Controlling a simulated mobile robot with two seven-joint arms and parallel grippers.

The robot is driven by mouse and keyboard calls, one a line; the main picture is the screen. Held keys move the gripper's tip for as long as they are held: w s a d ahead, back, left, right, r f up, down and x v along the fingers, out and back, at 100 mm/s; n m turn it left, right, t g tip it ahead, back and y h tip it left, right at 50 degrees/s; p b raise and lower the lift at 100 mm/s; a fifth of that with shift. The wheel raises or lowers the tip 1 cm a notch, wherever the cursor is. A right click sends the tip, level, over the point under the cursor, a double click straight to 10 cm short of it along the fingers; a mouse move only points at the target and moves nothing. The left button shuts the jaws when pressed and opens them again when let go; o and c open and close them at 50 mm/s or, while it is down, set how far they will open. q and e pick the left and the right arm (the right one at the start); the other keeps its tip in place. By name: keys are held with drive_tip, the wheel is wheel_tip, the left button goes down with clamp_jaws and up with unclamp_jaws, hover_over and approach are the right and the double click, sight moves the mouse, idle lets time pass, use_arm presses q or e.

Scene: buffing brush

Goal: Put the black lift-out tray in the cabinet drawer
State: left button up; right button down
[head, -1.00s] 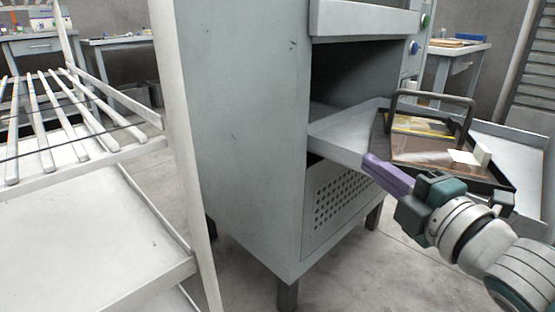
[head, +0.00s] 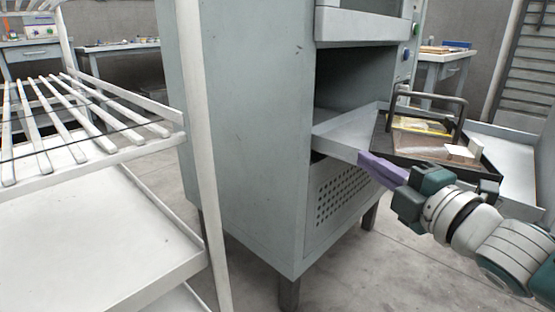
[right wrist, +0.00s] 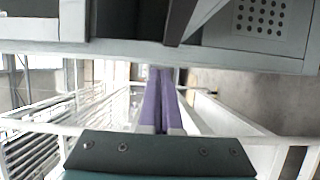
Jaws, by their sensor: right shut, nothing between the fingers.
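The black lift-out tray (head: 487,172) with its dark arched handle (head: 462,106) sits in the pulled-out grey cabinet drawer (head: 342,142), at the right of the head view. It looks slightly skewed to the drawer walls. My right gripper (head: 364,158) has its purple fingers shut and empty, with the tips at the near side wall of the drawer. I cannot tell whether they touch it. In the right wrist view the shut fingers (right wrist: 160,75) point at a grey edge. The near part of the tray is partly hidden by my right gripper. My left gripper is not in view.
The tray holds a yellow piece (head: 420,125) and a white block (head: 460,151). The grey cabinet (head: 250,140) stands in the middle. A white slatted rack (head: 90,165) is close on the left. Workbenches (head: 440,68) stand behind. The floor below the drawer is clear.

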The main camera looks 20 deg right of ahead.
use_arm(q)
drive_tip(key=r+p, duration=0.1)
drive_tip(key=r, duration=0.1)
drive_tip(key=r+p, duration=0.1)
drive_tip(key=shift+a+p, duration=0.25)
drive_tip(key=shift+p, duration=0.05)
use_arm(e)
drive_tip(key=s, duration=1)
drive_tip(key=shift+a, duration=0.45)
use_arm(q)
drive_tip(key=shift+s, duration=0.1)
